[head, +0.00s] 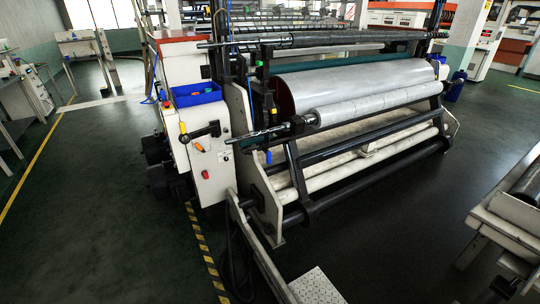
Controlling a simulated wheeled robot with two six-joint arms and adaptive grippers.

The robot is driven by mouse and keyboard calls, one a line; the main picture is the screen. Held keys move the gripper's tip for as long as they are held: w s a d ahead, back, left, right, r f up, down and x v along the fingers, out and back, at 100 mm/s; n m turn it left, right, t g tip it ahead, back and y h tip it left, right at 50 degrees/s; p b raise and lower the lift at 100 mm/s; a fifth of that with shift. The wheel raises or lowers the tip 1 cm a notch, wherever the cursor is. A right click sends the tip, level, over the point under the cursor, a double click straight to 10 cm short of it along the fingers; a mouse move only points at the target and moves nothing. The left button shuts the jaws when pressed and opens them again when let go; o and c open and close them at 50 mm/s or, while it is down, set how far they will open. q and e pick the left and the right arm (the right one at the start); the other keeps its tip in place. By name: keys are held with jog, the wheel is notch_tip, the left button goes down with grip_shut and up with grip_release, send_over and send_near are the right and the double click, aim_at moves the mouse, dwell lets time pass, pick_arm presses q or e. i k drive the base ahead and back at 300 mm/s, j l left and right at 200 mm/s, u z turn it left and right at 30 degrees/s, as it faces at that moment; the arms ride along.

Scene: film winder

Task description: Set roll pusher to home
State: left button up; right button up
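A film winder (214,178) with white side panels stands in the middle of the head view. A large roll wrapped in pale film (350,80) lies across it, with a narrower white roll (370,101) in front. Neither of my grippers is in view.
A blue bin (198,95) sits on the machine's left side. A low rail (262,262) and a metal tread plate (318,287) extend toward the front. Another machine (510,218) stands at the right edge. Dark floor is clear at left and front right.

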aim_at(264, 144)
jog(key=i+j+z, duration=0.1)
jog(key=z, duration=0.3)
jog(key=j+z, duration=0.1)
jog(key=z, duration=0.3)
jog(key=i+j+z, duration=0.2)
jog(key=j, duration=0.5)
jog(key=i+j+z, duration=0.2)
jog(key=j, duration=0.55)
jog(key=i+j+z, duration=0.25)
jog(key=j, duration=0.5)
jog(key=j+z, duration=0.2)
jog(key=j, duration=0.5)
